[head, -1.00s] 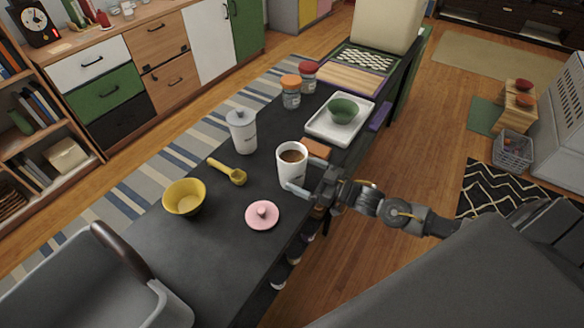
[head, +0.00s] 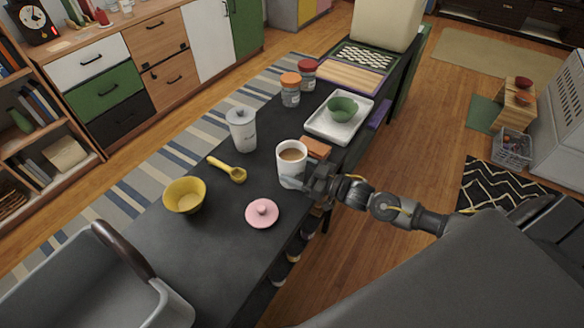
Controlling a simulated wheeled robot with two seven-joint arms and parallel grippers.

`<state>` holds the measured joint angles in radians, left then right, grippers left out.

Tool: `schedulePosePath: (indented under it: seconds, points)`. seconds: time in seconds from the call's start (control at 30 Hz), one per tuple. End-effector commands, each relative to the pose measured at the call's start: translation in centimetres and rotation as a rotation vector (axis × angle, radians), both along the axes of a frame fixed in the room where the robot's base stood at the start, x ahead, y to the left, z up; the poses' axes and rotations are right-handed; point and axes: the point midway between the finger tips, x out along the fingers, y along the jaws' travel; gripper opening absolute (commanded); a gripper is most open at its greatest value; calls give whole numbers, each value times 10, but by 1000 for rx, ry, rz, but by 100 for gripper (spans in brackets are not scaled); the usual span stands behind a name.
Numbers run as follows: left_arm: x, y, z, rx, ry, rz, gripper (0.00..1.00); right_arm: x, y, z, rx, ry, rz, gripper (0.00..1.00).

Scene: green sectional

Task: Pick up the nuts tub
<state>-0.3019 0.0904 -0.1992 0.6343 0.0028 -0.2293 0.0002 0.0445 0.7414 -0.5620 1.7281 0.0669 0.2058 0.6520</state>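An open white tub (head: 289,168) with light brown contents stands upright near the right edge of the dark table; I take it for the nuts tub, though its label is unreadable. My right gripper (head: 298,180) is at the tub's lower right side, close against it. One finger shows across the tub's lower front; the other is hidden, so its grip is unclear. A lidded white canister (head: 242,132) with dark lettering stands behind and left of the tub. My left gripper is not in view.
A pink lid (head: 262,213), a yellow scoop (head: 229,169) and a yellow bowl (head: 184,196) lie in front and left. A white tray (head: 352,129) with a green bowl (head: 342,107), two jars (head: 290,92) and an orange block (head: 316,147) are behind. A grey bin (head: 85,285) is front left.

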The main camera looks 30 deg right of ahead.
Motion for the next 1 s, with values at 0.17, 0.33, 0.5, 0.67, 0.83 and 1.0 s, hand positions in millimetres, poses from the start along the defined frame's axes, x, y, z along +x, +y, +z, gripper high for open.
schedulePosePath:
  seconds: [0.17,0.33,0.5,0.67,0.83,1.0]
  points:
    - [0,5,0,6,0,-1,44,0,0,2,1,-3,0,37]
    - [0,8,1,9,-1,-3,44,1,0,13,1,-3,0,37]
    - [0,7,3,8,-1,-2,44,-5,0,38,0,-4,2,37]
    - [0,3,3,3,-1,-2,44,-32,4,69,0,-2,3,37]
    - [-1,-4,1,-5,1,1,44,-64,7,96,1,2,3,37]
    - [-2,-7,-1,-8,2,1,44,-98,11,111,2,1,3,37]
